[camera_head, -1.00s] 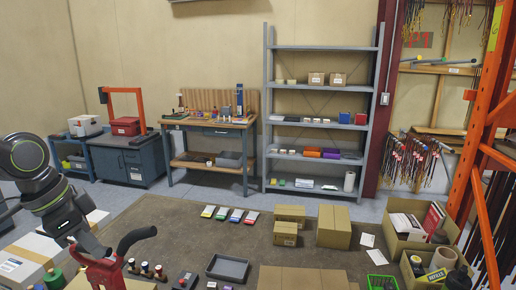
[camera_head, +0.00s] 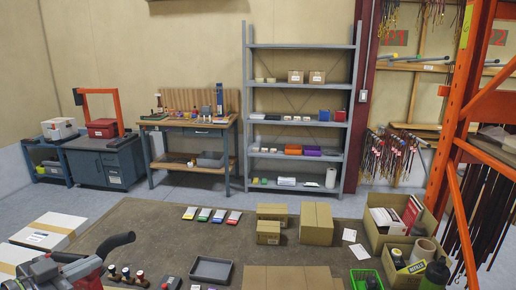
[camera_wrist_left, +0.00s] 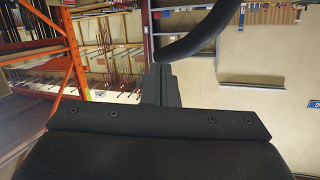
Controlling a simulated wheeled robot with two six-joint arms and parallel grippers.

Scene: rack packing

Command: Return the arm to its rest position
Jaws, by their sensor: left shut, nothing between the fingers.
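My left gripper (camera_wrist_left: 162,85) shows in the left wrist view as two dark fingers pressed together with nothing between them. A thick black curved bar crosses close behind it in that view. In the head view, I cannot clearly make out the fingers at the lower left. There, a red and grey tool with a black curved handle (camera_head: 118,241) is at the edge of the mat. My right gripper is not in view.
White boxes (camera_head: 50,230) lie at the left. Small bottles (camera_head: 126,274), a grey tray (camera_head: 210,270) and cartons (camera_head: 316,223) stand on the brown mat. An open box (camera_head: 375,235) is at the right by the orange rack (camera_head: 455,130). The mat's middle is clear.

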